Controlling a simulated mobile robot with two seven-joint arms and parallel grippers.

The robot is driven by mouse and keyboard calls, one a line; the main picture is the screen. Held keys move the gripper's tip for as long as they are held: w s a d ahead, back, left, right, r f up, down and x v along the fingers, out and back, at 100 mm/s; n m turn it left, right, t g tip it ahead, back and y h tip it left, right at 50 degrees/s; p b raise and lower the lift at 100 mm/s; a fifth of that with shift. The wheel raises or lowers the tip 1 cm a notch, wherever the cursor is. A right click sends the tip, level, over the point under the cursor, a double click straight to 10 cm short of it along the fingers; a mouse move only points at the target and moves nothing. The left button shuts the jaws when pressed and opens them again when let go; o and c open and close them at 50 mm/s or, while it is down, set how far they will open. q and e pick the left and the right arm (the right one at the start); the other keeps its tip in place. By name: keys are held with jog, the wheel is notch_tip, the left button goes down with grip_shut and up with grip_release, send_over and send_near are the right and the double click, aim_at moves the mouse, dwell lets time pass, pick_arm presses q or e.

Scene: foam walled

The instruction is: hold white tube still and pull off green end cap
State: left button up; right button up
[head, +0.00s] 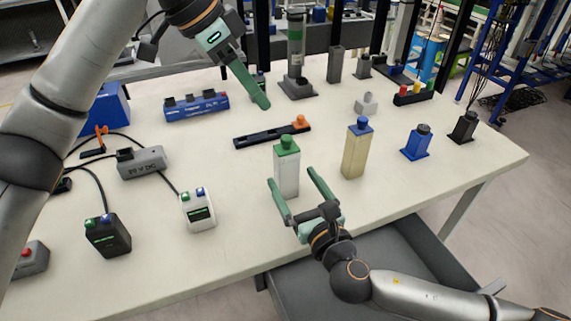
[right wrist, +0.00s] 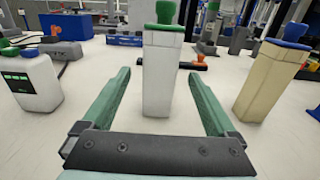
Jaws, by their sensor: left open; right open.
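The white tube (head: 287,176) stands upright on the table with a green end cap (head: 287,144) on its top. In the right wrist view the tube (right wrist: 161,75) is straight ahead, with the green cap (right wrist: 166,12) cut by the top edge. My right gripper (head: 290,176) is open. Its fingers reach toward the tube from the front, one on each side, with gaps between fingers and tube in the right wrist view (right wrist: 160,95). My left gripper (head: 262,100) is high over the back of the table, away from the tube. Its fingers look nearly in line from this side.
A beige tube with a blue cap (head: 355,150) stands right of the white tube. A white box with green and blue caps (head: 198,210) stands to the left. A black bar with an orange knob (head: 272,133) lies behind. A blue holder (head: 415,145) stands further right.

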aim_at(290, 175)
jog(key=shift+x, duration=2.3)
